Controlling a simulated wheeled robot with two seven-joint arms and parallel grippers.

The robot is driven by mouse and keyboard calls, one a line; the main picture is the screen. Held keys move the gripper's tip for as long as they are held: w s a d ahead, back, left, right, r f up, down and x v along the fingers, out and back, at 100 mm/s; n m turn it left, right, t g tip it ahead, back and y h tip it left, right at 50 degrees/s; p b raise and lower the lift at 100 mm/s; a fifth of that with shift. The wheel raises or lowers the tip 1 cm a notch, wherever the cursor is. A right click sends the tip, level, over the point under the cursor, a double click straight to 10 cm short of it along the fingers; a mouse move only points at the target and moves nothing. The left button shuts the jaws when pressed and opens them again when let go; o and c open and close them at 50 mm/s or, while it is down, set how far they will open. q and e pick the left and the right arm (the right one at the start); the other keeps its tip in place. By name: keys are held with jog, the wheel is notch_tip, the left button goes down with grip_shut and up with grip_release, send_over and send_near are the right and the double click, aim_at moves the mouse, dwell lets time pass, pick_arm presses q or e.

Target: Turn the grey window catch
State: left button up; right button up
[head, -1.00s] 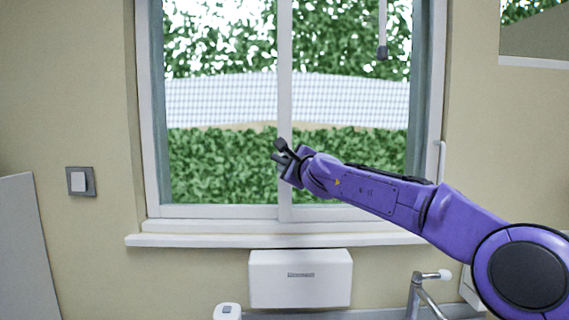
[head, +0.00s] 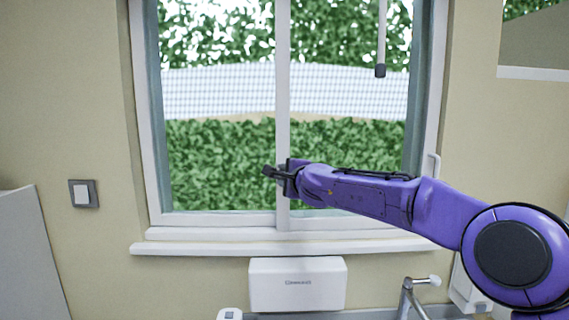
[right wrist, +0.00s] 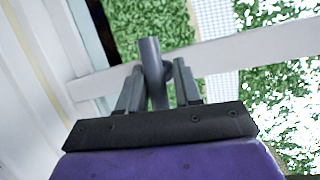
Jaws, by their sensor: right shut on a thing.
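The grey window catch (right wrist: 152,62) is a round-edged bar in the right wrist view, standing up between the two fingers of my right gripper (right wrist: 157,88). The gripper is shut on it. In the head view my right gripper (head: 276,173) is at the window's middle upright (head: 283,120), low on the window. There the dark fingers and the catch blend together, so the catch's exact angle cannot be told. My left gripper is not in view.
The white sill (head: 200,247) runs below the window. A white box (head: 298,284) hangs under it, with a tap (head: 410,295) to its right. A light switch (head: 83,193) is on the left wall. A grey rod (head: 381,45) hangs at the upper right.

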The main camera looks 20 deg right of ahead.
jog(key=shift+f+n+g, duration=0.3)
jog(key=shift+f+n, duration=0.15)
jog(key=shift+n, duration=0.15)
dwell(0.3)
jog(key=o, duration=0.8)
jog(key=shift+o, duration=0.2)
jog(key=shift+r, duration=0.1)
jog(key=shift+r, duration=0.1)
jog(key=a+b+v, duration=0.1)
jog(key=v, duration=0.9)
jog(key=shift+s+d+b, duration=0.2)
jog(key=shift+d+b, duration=0.2)
jog(key=shift+d, duration=0.05)
jog(key=shift+a, duration=0.2)
